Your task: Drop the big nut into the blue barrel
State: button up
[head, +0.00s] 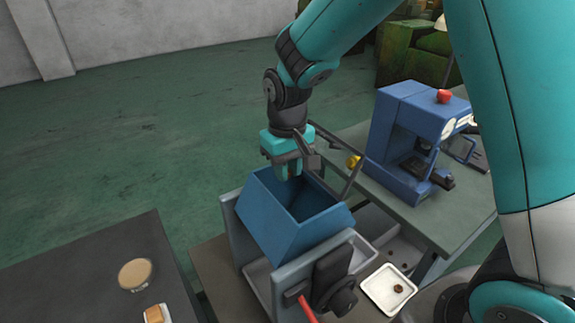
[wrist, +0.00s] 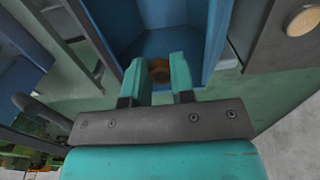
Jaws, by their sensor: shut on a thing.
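The blue barrel (head: 275,220) is an open-topped, angular tub set in a grey frame. Its open mouth faces up, and its blue inside wall (wrist: 165,42) fills the upper middle of the wrist view. My gripper (head: 289,172) is over the far rim of the barrel, pointing down. In the wrist view, my gripper (wrist: 159,64) is shut on a brown, round nut (wrist: 159,72) between its teal fingertips. The nut is hidden by the fingers in the head view. The barrel's floor is mostly out of sight.
A white tray (head: 372,291) with a small brown piece stands right of the barrel. A blue machine (head: 395,130) with a red object on top sits on a green-grey table (head: 440,220). A dark table (head: 90,270) is at the left. Open floor lies behind.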

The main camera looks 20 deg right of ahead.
jog(key=shift+f, duration=0.15)
jog(key=o, duration=1)
notch_tip(320, 180, up, 18)
jog(key=b, duration=0.3)
jog(key=shift+f, duration=0.25)
jog(key=s+a+f+n+y+b, duration=0.1)
jog(key=s+f, duration=0.3)
jog(key=s, duration=0.3)
jog(key=s+a+f+n+y+b, duration=0.1)
jog(key=s+f, duration=0.3)
jog(key=s, duration=0.4)
jog(key=s+a+f+n+y+b, duration=0.2)
jog(key=s+f, duration=0.2)
jog(key=s, duration=0.3)
jog(key=shift+s+a+f+n, duration=0.1)
jog(key=shift+s+a+n, duration=0.2)
jog(key=shift+a+n, duration=0.1)
